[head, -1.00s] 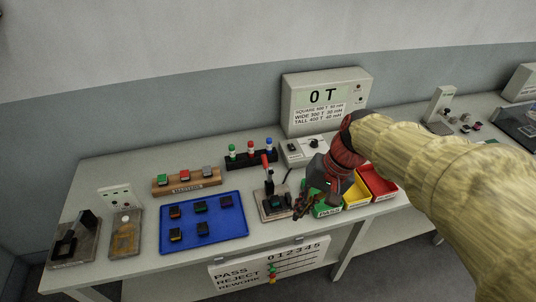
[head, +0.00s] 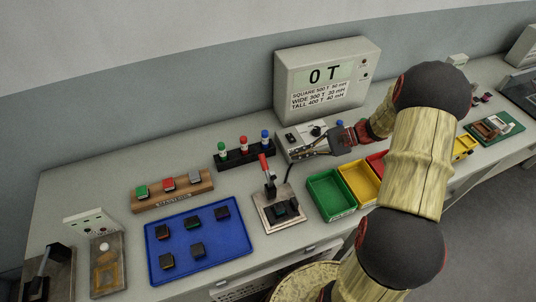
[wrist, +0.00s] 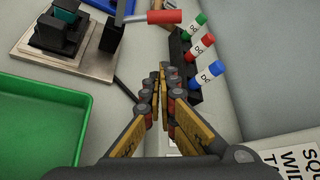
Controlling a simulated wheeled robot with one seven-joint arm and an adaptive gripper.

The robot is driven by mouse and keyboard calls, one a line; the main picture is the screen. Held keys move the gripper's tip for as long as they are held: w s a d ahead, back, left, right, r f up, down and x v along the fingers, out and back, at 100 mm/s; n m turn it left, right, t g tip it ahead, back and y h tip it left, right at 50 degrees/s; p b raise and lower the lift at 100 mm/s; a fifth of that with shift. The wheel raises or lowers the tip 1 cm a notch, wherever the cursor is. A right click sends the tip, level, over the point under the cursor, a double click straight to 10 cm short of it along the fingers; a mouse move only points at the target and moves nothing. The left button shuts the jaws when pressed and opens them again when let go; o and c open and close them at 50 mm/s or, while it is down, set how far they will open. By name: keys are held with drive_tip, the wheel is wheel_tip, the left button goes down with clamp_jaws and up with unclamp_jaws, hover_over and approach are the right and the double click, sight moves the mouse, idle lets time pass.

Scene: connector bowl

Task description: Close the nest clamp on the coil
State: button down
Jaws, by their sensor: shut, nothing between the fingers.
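The nest clamp (head: 269,187) stands on a light metal base plate (head: 272,226), right of the blue tray. Its red handle (head: 264,164) points up, slightly tilted. A dark coil with a teal top sits in the nest (head: 279,208); the coil (wrist: 66,14) also shows at the upper left of the wrist view, with the red handle (wrist: 165,17) to its right. My gripper (head: 308,151) is behind and right of the clamp, near the meter box, apart from the handle. In the wrist view its fingers (wrist: 161,78) are together and empty.
A green bin (head: 331,194) and a yellow bin (head: 361,182) stand right of the clamp. A rack (head: 245,153) with green, red and blue-topped pieces stands behind it. The blue tray (head: 222,253) holds several dark coils. A display box (head: 327,78) stands at the back.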

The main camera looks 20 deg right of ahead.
sight(266, 166)
drive_tip(key=shift+w+d, duration=0.1)
drive_tip(key=shift+f, duration=0.1)
drive_tip(key=b+x, duration=0.2)
drive_tip(key=x, duration=0.7)
drive_tip(key=shift+a+f+b, duration=0.2)
drive_tip(key=shift+a+b, duration=0.1)
drive_tip(key=shift+a+r, duration=0.25)
drive_tip(key=shift+r, duration=0.05)
drive_tip(key=shift+s+a+r+b, duration=0.2)
drive_tip(key=shift+s+r, duration=0.3)
drive_tip(key=shift+r, duration=0.2)
drive_tip(key=shift+s+a+r+b, duration=0.15)
drive_tip(key=shift+s+r, duration=0.3)
drive_tip(key=shift+r, duration=0.25)
